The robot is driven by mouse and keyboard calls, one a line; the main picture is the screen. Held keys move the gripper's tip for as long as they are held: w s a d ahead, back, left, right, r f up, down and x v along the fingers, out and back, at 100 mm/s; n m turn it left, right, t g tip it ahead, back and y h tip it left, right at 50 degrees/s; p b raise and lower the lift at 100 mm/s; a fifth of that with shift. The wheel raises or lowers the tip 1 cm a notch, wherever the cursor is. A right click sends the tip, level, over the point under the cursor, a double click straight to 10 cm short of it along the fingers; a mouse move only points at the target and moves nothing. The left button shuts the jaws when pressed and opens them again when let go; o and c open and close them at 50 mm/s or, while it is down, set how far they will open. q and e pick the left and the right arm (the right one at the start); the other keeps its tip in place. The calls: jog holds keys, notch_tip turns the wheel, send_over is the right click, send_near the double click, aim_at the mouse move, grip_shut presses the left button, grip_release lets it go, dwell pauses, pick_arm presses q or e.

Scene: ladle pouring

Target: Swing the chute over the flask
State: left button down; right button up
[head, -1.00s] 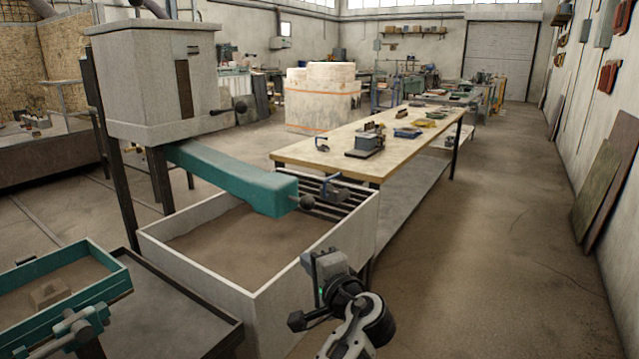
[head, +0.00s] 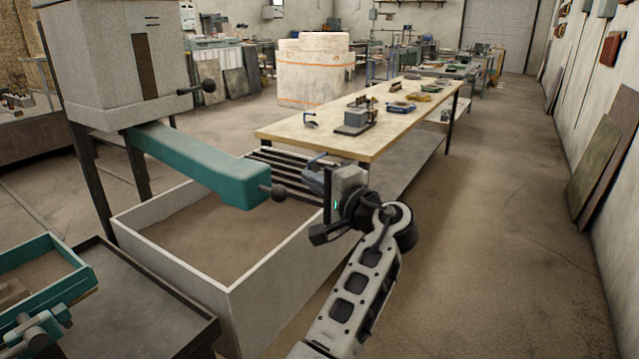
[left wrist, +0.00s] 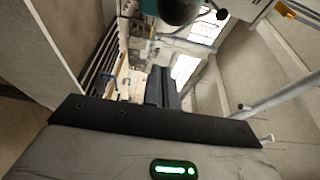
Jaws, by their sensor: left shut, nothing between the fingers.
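The chute (head: 205,170) is a long teal arm sloping from under the grey hopper (head: 110,60) to a blunt end with a dark ball knob (head: 278,193). It hangs over a white-walled sand bin. A teal-framed box of sand at the lower left (head: 50,290), cut by the picture edge, looks like the flask; the chute is not above it. My left gripper (head: 335,192) is right of the knob and apart from it, shut and empty. In the left wrist view its dark fingers (left wrist: 162,88) are together; the knob (left wrist: 222,14) and dark teal chute end (left wrist: 180,8) show at the top.
The sand bin (head: 190,275) stands below the chute. A wooden workbench (head: 375,135) with tools and a slatted rack (head: 285,170) stand behind. The floor to the right (head: 500,230) is clear.

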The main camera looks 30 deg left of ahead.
pick_arm(q)
jog(key=shift+s+a+p, duration=0.3)
jog(key=shift+a+p, duration=0.05)
jog(key=shift+a, duration=0.55)
jog(key=shift+s+a+p, duration=0.25)
jog(key=shift+a+p, duration=0.1)
jog(key=shift+a, duration=0.5)
jog(key=shift+s+a+p, duration=0.3)
jog(key=shift+a+p, duration=0.05)
jog(key=shift+a, duration=0.55)
